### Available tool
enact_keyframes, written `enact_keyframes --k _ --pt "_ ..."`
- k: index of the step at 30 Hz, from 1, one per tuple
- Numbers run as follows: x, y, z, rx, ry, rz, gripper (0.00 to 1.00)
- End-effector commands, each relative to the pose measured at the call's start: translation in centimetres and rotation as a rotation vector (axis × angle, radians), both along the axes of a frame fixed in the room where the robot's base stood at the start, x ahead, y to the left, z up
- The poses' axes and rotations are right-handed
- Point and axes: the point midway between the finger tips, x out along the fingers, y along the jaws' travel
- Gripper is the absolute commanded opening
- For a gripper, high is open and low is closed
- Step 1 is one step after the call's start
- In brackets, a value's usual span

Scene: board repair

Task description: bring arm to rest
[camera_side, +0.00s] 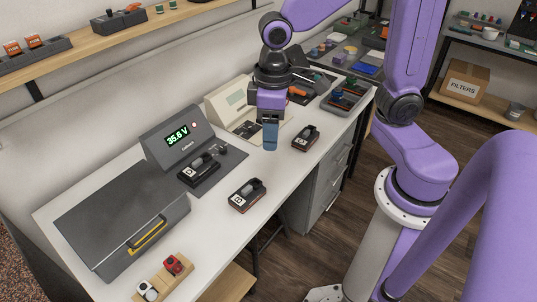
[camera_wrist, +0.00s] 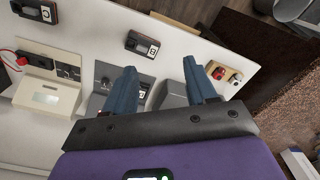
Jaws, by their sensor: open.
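My gripper (camera_side: 270,136) hangs over the white workbench (camera_side: 110,180) in the side view, with its blue fingers pointing down. In the wrist view the two blue fingers of my gripper (camera_wrist: 163,88) stand apart with nothing between them. It is open and empty. In the side view it is left of a small black device (camera_side: 305,138) with a white label and does not appear to hold it. The height of the fingertips above the bench is hard to tell.
A meter reading 35.6 V (camera_side: 177,137), a beige instrument (camera_side: 232,101) and a dark case (camera_side: 120,220) line the bench. Another black device (camera_side: 247,195) lies near the front edge. A wooden block with red and white pieces (camera_side: 162,279) is at the near end. Bare bench lies between them.

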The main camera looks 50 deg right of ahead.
Motion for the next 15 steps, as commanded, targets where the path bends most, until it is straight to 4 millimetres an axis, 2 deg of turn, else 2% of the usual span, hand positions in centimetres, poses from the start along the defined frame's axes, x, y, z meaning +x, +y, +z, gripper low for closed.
enact_keyframes --k 1,3,9,15 --pt "-1.8 -0.4 0.2 0.002 -0.003 0.066 0.56" --pt "-4.1 -1.0 0.3 0.002 -0.004 0.153 0.56" --pt "-9.7 -3.2 0.1 0.004 -0.008 0.384 0.56" --pt "-12.6 -4.8 -0.3 0.005 -0.01 0.519 0.56"
